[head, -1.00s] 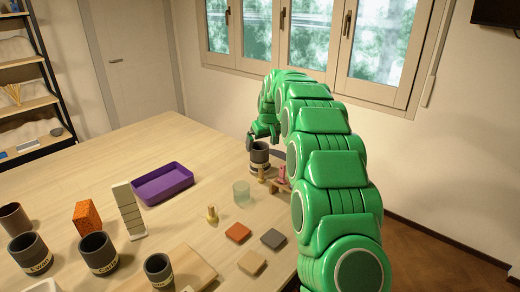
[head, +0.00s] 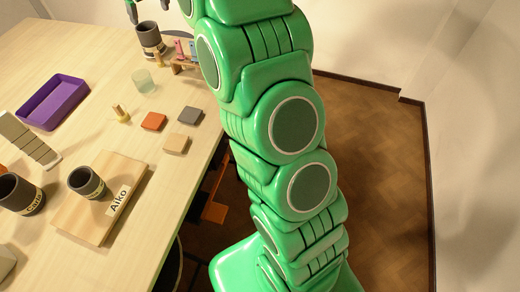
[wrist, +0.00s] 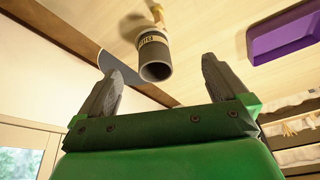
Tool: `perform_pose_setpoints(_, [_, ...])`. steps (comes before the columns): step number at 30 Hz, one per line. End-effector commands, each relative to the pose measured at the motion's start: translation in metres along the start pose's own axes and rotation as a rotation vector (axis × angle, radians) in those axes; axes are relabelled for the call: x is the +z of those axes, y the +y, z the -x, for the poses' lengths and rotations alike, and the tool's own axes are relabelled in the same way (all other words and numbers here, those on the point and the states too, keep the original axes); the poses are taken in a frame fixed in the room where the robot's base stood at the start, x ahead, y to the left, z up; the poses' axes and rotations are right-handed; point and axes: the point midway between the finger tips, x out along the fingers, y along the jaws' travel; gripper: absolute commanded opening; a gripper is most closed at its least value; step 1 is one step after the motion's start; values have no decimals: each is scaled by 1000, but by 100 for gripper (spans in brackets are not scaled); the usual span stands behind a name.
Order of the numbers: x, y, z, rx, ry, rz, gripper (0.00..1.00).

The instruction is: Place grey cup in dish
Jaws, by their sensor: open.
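A grey cup (head: 149,40) with a pale label band stands at the table's far right edge, beside a small wooden rack. It also shows in the wrist view (wrist: 155,58), mouth toward the camera, beyond the fingertips and apart from them. My gripper (wrist: 160,82) is open and empty; in the head view its fingers (head: 148,6) show at the top edge, just beyond the cup, partly cut off. A purple tray (head: 32,112), the only dish-like thing I see, lies empty at the left; it shows at the wrist view's upper right (wrist: 256,45).
A glass tumbler (head: 143,80) and a wooden peg piece (head: 121,114) stand near the cup. Orange (head: 153,121), grey (head: 190,115) and tan (head: 176,144) tiles lie nearer. Another grey cup (head: 86,183) stands on a board (head: 85,226) labelled Aiko.

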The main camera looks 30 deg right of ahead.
Motion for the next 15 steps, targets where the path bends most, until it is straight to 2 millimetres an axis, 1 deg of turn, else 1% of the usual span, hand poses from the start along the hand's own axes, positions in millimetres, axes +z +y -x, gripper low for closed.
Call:
perform_pose_setpoints(1, [12,-4,9,-2,-11,-7,100])
perform_pose_setpoints(4, [36,-12,22,-5,-36,-24,100])
perform_pose_setpoints(11, [95,-30,49,-10,-97,-61,100])
perform_pose_setpoints(15, [133,-41,64,-9,-132,-86,100])
